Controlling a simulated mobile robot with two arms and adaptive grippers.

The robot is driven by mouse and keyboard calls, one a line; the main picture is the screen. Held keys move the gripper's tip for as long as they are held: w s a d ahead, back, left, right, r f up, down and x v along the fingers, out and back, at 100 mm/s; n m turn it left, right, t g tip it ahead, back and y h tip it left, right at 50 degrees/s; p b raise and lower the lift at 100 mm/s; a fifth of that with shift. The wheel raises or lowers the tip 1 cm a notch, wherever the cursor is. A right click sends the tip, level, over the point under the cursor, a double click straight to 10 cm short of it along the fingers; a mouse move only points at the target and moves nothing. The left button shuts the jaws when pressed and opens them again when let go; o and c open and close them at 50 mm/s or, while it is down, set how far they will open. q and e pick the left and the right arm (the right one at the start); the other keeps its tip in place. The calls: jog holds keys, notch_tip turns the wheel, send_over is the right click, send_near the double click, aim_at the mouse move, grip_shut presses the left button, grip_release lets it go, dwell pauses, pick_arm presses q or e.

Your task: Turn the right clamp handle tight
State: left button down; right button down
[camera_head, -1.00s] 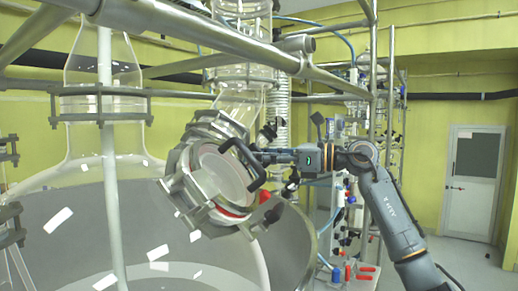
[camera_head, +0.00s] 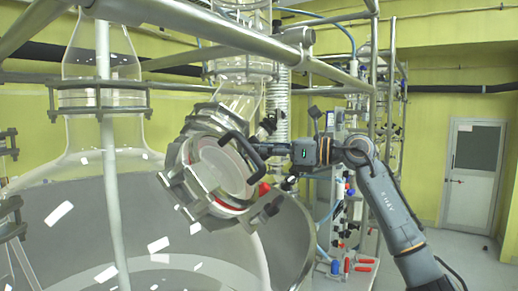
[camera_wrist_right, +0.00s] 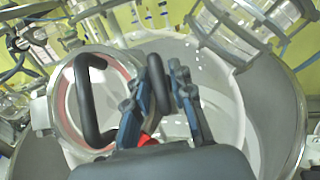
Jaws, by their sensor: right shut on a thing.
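The round glass lid (camera_head: 222,172) sits tilted on the reactor's side port, held in a metal clamp ring, with a black loop handle (camera_head: 240,155) on its front. In the right wrist view the loop handle (camera_wrist_right: 84,100) is left of my fingers. My right gripper (camera_wrist_right: 167,75) has a black clamp handle (camera_wrist_right: 155,85) between its two blue-grey fingers and is shut on it. A red part (camera_wrist_right: 146,138) shows below that handle. In the head view my right gripper (camera_head: 268,150) is at the lid's right edge, and the held handle is hard to make out. My left gripper is out of view.
The large glass reactor vessel (camera_head: 75,215) fills the left. Metal frame pipes (camera_head: 200,28) cross above the port. A rack with valves and tubing (camera_head: 345,215) stands behind my right arm. Open floor lies at the right, by the grey door (camera_head: 474,170).

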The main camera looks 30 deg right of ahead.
jog(key=m+h, duration=0.1)
jog(key=m, duration=0.1)
jog(key=m+t+h+p, duration=0.1)
jog(key=m+h, duration=0.1)
jog(key=m, duration=0.1)
jog(key=m+t+h+p, duration=0.1)
jog(key=m+h, duration=0.1)
jog(key=shift+r+m, duration=0.25)
jog(key=shift+m, duration=0.15)
jog(key=m+h+p, duration=0.1)
jog(key=m+h, duration=0.2)
jog(key=m, duration=0.1)
jog(key=shift+a+m+h, duration=0.1)
jog(key=shift+m+h, duration=0.2)
jog(key=m+g+h+p, duration=0.1)
jog(key=m+h, duration=0.1)
jog(key=m, duration=0.2)
jog(key=shift+h, duration=0.3)
jog(key=m+g+h+p, duration=0.1)
jog(key=m, duration=0.1)
jog(key=m+g+h, duration=0.1)
jog(key=m, duration=0.1)
jog(key=shift+f+m+p, duration=0.1)
jog(key=shift+m+p, duration=0.25)
jog(key=shift+m, duration=0.05)
jog(key=shift+m+g, duration=0.3)
jog(key=shift+g, duration=0.1)
jog(key=shift+f, duration=0.1)
